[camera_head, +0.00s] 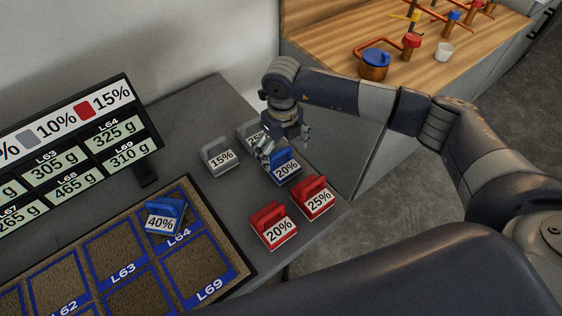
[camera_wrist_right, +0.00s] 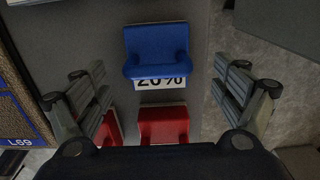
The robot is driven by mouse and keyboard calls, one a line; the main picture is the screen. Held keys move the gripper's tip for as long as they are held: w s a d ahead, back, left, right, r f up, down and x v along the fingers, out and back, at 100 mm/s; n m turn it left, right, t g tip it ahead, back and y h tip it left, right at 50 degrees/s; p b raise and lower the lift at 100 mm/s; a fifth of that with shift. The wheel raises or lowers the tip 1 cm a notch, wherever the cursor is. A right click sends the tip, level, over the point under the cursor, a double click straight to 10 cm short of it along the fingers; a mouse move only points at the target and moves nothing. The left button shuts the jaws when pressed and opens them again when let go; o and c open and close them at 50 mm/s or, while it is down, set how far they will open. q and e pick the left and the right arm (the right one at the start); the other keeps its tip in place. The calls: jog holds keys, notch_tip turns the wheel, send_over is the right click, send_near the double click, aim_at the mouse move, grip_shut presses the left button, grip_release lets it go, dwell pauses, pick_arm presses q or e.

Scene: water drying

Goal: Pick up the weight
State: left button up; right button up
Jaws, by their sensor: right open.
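The weights are small labelled blocks with raised handles. A blue 20% weight (camera_head: 285,166) stands on the grey table; in the right wrist view it (camera_wrist_right: 156,46) lies between and beyond the fingers. My right gripper (camera_head: 278,150) is open and empty, just above and behind this weight. Both its fingers show spread apart in the wrist view (camera_wrist_right: 160,95). A red 20% weight (camera_head: 272,226) and a red 25% weight (camera_head: 314,198) stand nearer the front. A grey 15% weight (camera_head: 219,157) stands to the left. A grey 25% weight (camera_head: 249,134) is partly hidden by my gripper. My left gripper is out of view.
A blue 40% weight (camera_head: 164,216) sits on the brown tray (camera_head: 230,238) with blue-outlined squares. A sign board (camera_head: 70,150) stands behind the tray. The table's right edge is close to the red weights. A wooden counter (camera_head: 320,38) with copper valves is behind.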

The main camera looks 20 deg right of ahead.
aim_at(281, 163)
jog(key=shift+a+f+p, duration=0.1)
jog(key=shift+f+p, duration=0.65)
jog(key=shift+f, duration=1.9)
jog(key=c, duration=1.3)
